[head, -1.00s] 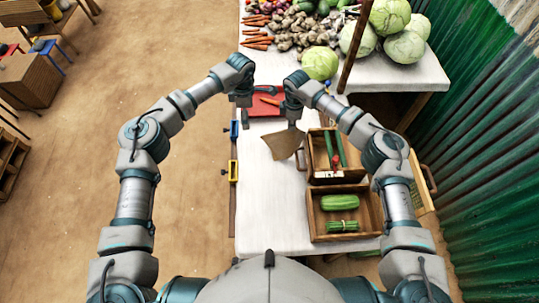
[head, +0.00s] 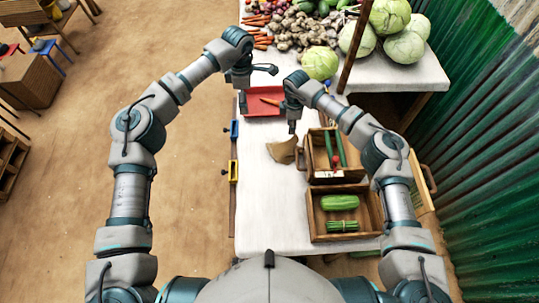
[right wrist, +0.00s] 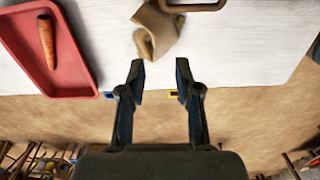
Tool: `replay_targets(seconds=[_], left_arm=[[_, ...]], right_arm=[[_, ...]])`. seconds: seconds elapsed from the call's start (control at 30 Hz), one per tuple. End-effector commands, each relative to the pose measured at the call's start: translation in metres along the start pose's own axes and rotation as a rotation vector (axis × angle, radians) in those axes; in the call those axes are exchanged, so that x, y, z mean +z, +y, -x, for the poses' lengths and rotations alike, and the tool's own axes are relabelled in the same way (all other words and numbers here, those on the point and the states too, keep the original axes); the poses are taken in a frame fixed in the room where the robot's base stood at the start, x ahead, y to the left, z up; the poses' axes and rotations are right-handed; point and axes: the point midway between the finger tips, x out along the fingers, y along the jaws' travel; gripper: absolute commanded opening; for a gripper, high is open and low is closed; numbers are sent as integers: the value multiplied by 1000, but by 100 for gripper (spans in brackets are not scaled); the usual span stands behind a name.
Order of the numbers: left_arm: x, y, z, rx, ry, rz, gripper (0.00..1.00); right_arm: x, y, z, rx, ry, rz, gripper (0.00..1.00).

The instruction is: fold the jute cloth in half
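The jute cloth (head: 283,150) is a small tan piece on the white table, left of the wooden crates. It looks bent and partly doubled over, not flat. It also shows in the right wrist view (right wrist: 157,32), with uneven edges and a raised part. My right gripper (head: 292,128) is just beyond the cloth in the head view. In the right wrist view the fingers (right wrist: 160,76) are apart with nothing between them, and the cloth lies ahead of the tips. My left gripper (head: 243,101) is by the red tray, away from the cloth; its fingers are not clear.
A red tray (head: 262,106) with a carrot (right wrist: 46,42) lies beyond the cloth. Wooden crates with vegetables (head: 312,221) stand close on the right. A blue clip (head: 233,130) and a yellow clip (head: 233,172) sit at the left table edge. The table's near left part is clear.

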Motion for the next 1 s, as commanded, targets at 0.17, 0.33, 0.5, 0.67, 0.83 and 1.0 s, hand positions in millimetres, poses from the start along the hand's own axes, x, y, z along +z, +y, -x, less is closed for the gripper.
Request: replay_targets(seconds=[0.17,0.33,0.5,0.67,0.83,1.0], left_arm=[[0,0,0,0,0,0,100],[0,0,0,0,0,0,100],[0,0,0,0,0,0,100],[0,0,0,0,0,0,100],[0,0,0,0,0,0,100],[0,0,4,1,0,0,100]], right_arm=[[0,0,0,0,0,0,53],[0,0,0,0,0,0,64],[0,0,0,0,0,0,82],[0,0,0,0,0,0,100],[0,0,0,0,0,0,100],[0,0,4,1,0,0,100]])
